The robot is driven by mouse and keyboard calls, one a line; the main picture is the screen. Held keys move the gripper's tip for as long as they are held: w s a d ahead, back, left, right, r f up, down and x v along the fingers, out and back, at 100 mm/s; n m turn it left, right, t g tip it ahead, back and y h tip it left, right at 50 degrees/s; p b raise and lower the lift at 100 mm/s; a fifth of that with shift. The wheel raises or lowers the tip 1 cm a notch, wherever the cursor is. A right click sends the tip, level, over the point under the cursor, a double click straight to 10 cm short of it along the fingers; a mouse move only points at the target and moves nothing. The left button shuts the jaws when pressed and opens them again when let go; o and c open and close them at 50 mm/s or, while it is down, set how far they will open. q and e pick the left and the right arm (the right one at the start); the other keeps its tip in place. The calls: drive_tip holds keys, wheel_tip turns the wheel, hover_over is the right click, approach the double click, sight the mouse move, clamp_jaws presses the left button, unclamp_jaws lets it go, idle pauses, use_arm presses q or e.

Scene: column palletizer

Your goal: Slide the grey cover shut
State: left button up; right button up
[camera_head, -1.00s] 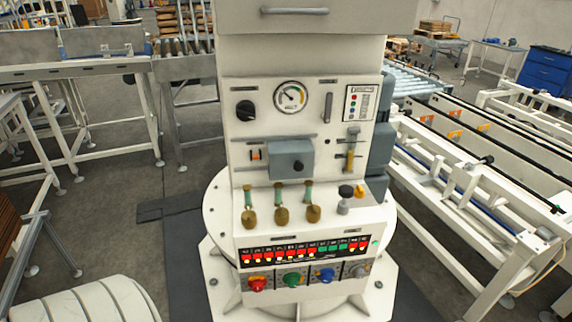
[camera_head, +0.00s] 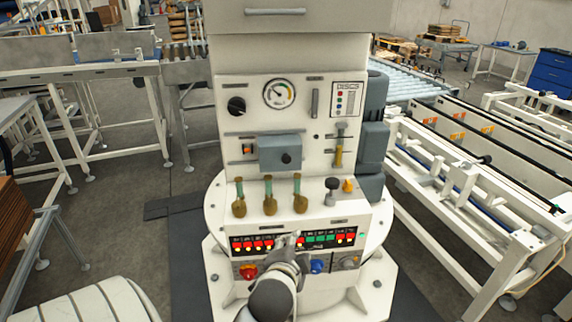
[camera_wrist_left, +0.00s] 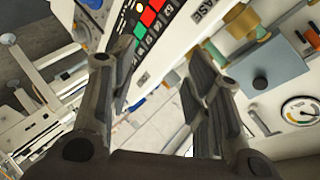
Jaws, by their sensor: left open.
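The grey cover (camera_head: 280,152) is a flat grey plate with a dark round knob (camera_head: 287,158), on the front of the white machine below the dial gauge. An orange and black switch (camera_head: 248,149) shows uncovered just left of it. The cover also shows in the left wrist view (camera_wrist_left: 262,72), right of the fingers. My left gripper (camera_head: 287,241) is in front of the lower panel with the red and green tiles, well below the cover. In the wrist view its two fingers (camera_wrist_left: 160,80) stand apart with nothing between them. My right gripper is not in view.
Three green-necked handles (camera_head: 269,197) stand on the ledge between my left gripper and the cover. A black knob (camera_head: 332,184) and a yellow one (camera_head: 347,185) stand right of them. A red knob (camera_head: 248,271) and a blue knob (camera_head: 318,266) flank my arm.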

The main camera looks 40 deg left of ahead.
sight(286, 161)
use_arm(q)
drive_tip(key=w+a+r+m+t+y, duration=0.4)
drive_tip(key=a+r, duration=0.3)
drive_tip(key=r, duration=0.5)
drive_tip(key=shift+g+y, duration=0.6)
drive_tip(key=shift+y, duration=0.1)
drive_tip(key=p+x, duration=0.2)
drive_tip(key=x, duration=0.7)
drive_tip(key=shift+w+a+r, duration=0.1)
drive_tip(key=shift+w, duration=0.05)
drive_tip(key=shift+x, duration=0.95)
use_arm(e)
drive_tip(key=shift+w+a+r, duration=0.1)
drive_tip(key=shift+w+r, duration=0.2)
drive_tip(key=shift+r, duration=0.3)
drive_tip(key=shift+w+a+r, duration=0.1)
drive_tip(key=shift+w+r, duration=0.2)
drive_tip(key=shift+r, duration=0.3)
use_arm(q)
clamp_jaws()
